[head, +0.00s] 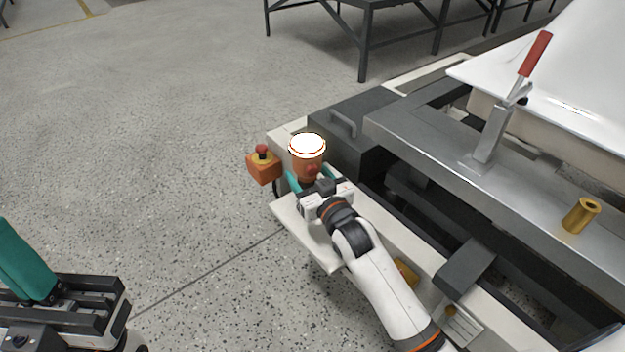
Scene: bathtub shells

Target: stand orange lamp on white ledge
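My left gripper (28,262) is at the lower left, far from the lamp. Only one teal finger shows, so its opening is unclear.
An orange box with a red button (263,164) is just left of the lamp. A dark box with a handle (345,125) is close behind it. A red-handled clamp (500,105), a brass cylinder (580,215) and a white tub shell (570,65) are to the right. Open floor lies left.

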